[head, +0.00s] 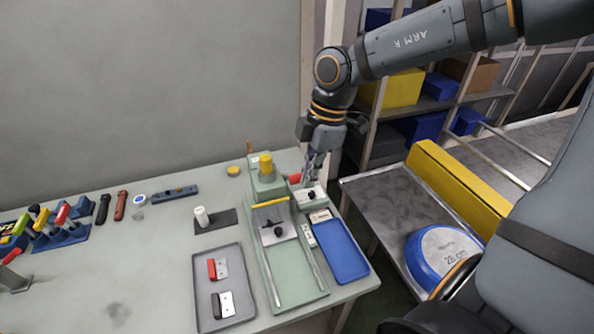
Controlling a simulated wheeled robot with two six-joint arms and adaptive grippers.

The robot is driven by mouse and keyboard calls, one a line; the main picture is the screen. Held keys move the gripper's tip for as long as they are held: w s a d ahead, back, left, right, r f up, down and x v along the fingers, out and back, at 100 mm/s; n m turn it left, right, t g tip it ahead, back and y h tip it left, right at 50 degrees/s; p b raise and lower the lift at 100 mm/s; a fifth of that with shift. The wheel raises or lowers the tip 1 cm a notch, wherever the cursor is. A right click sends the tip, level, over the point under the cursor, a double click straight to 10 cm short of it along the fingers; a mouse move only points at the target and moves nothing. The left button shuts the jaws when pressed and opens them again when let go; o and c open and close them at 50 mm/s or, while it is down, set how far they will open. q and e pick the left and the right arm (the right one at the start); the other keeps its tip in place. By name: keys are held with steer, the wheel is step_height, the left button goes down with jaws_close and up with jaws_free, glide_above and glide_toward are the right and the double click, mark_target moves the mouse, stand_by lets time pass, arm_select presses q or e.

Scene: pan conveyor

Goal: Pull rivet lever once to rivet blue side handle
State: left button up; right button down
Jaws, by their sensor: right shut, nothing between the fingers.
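The green rivet press (265,185) with a yellow cap stands at the back right of the table. A red knob (294,179), which looks like the lever's end, shows at its right side. My right gripper (314,176) is shut and empty, pointing down just right of the red knob; I cannot tell whether they touch. Below the gripper is a light block with a black knob (312,195). A blue pan (413,262) with a round "28 cm" label lies at the right. I cannot make out a blue side handle. My left gripper is out of view.
A grey tray (200,284) holds red and black handles. A blue tray (341,262) beside the green rail fixture (284,287) looks empty. Tools stand in a blue rack (60,240) at the left. A yellow barrier (458,187) borders the pan's surface. The table's middle left is clear.

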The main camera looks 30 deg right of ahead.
steer(key=a+p+v, duration=0.1)
steer(key=p+v, duration=0.6)
steer(key=v, duration=0.1)
steer(key=shift+s+a+r+p, duration=0.25)
steer(key=shift+a+r+p, duration=0.05)
steer(key=shift+a+p, duration=0.15)
